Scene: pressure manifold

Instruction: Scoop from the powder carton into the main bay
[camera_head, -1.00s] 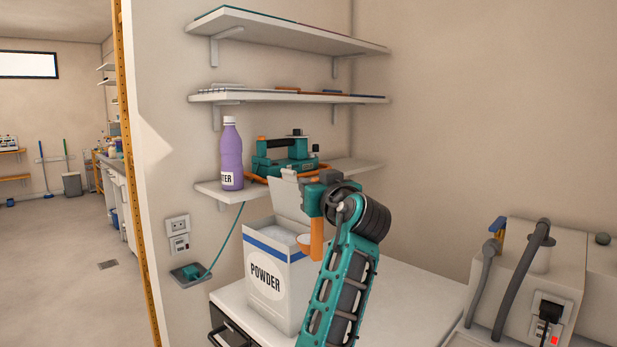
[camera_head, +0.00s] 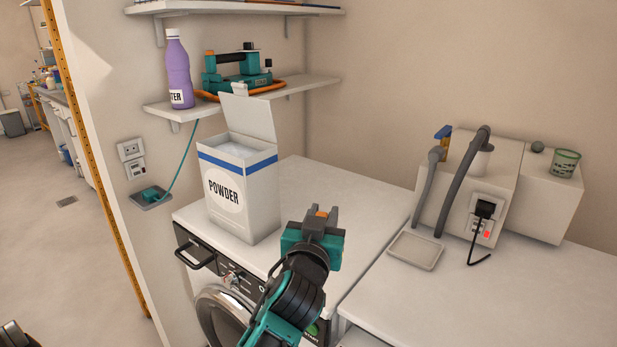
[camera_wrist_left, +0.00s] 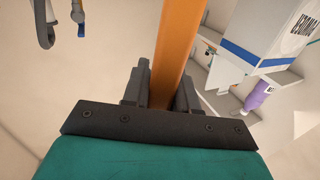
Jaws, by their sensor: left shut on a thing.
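The white powder carton (camera_head: 240,215), with a blue band and a raised lid, stands open on the washing machine top, white powder near its rim. It also shows in the wrist view (camera_wrist_left: 262,28). My left gripper (camera_head: 324,212) is in front and to the right of the carton, apart from it. It is shut on an orange handle (camera_wrist_left: 180,45), seemingly the scoop's. In the head view only a small orange bit shows between the fingers; the scoop's bowl and its contents are hidden. My right gripper is not in view.
The washing machine (camera_head: 350,190) has a dark front panel with a black handle (camera_head: 195,258). A shelf behind holds a purple bottle (camera_head: 177,72) and a teal device (camera_head: 238,70). Right are a shallow tray (camera_head: 415,250), grey hoses and a white box unit (camera_head: 515,190).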

